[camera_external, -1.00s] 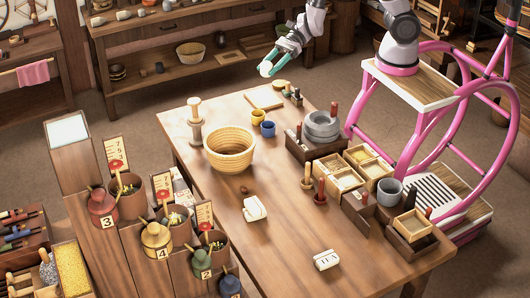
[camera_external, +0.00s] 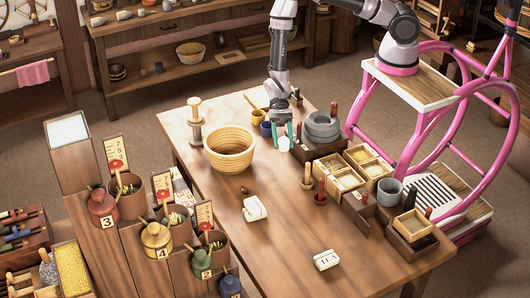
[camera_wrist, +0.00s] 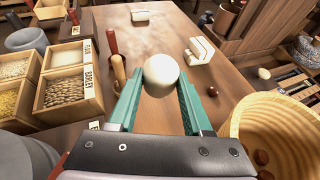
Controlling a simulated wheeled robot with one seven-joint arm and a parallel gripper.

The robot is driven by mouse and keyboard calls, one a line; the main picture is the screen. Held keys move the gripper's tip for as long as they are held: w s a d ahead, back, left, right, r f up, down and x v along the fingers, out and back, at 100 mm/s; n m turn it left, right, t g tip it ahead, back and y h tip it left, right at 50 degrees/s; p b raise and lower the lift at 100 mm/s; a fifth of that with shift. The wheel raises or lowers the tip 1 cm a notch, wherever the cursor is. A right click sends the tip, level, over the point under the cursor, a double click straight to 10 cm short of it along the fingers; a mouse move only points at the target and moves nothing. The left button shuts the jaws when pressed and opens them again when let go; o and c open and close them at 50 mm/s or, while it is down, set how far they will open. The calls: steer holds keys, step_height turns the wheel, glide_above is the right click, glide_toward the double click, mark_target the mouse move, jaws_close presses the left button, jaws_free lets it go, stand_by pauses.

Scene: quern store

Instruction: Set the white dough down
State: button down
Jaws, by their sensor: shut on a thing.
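My gripper (camera_external: 284,138) points down over the far part of the wooden table (camera_external: 290,215), between the wicker basket and the grey stone quern. Its teal fingers are shut on the white dough (camera_wrist: 161,73), a smooth pale ball between the fingertips in the wrist view. In the external view the dough (camera_external: 284,144) shows as a small white patch, low at the fingertips. Whether its underside touches the table is not clear.
The wicker basket (camera_external: 229,149) stands left of my gripper, blue cup (camera_external: 267,129) close by. The stone quern (camera_external: 322,126) and grain boxes (camera_external: 353,173) stand right. Two white labelled blocks (camera_external: 254,209) (camera_external: 326,260) and a brown nut (camera_external: 244,190) lie nearer. The table's middle is mostly clear.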

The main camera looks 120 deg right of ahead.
step_height(320, 180, down, 8)
steer(key=shift+f, duration=0.2)
stand_by(0.3)
